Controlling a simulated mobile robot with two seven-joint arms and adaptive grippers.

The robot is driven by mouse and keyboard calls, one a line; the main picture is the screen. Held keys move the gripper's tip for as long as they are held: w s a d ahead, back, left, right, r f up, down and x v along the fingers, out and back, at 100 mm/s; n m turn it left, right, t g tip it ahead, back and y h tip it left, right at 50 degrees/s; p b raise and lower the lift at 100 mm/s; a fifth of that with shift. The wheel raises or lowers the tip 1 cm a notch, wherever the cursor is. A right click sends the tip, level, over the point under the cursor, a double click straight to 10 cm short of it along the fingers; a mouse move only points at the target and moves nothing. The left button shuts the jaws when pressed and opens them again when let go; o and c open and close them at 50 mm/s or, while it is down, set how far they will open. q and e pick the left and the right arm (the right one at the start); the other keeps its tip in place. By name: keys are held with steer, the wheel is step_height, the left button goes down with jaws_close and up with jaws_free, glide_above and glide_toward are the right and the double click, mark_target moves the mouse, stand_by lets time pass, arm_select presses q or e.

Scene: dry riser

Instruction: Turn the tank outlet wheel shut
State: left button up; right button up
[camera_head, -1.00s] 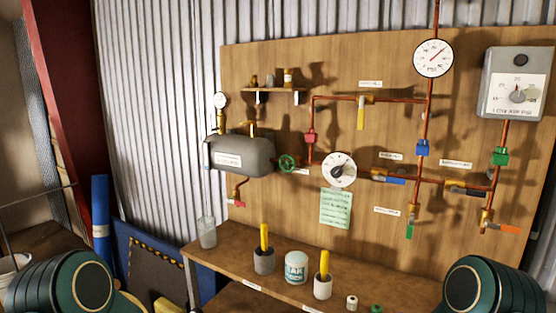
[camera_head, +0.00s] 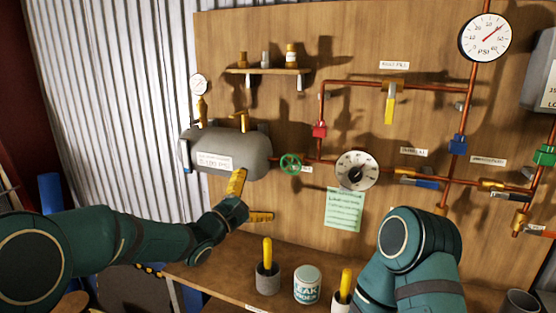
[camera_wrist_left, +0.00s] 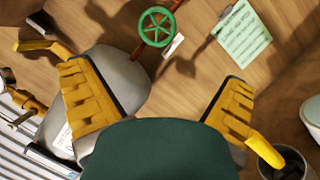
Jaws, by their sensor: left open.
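The green tank outlet wheel (camera_head: 290,163) sits on the pipe just right of the grey tank (camera_head: 240,150) on the wooden board. It also shows at the top of the left wrist view (camera_wrist_left: 156,27), ahead of the fingers and nearer the left one. My left gripper (camera_head: 249,199) is open and empty, its yellow fingers spread apart, below and left of the wheel and in front of the tank's lower right part. It is not touching the wheel. My right arm shows at the lower right, but its gripper is out of view.
A round dial (camera_head: 357,170) is right of the wheel, with a green note (camera_head: 344,209) below. Copper pipes with coloured valve handles run to the right. The bench (camera_head: 215,270) below bears grey and white cups with yellow sticks and a leak finder tin (camera_head: 307,285).

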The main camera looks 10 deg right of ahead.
mark_target(291, 165)
arm_select(q)
steer(key=x, duration=1.4)
steer(key=shift+s+d+r, duration=0.1)
steer(key=shift+s+r, duration=0.15)
steer(key=shift+r, duration=0.1)
steer(key=c, duration=1.2)
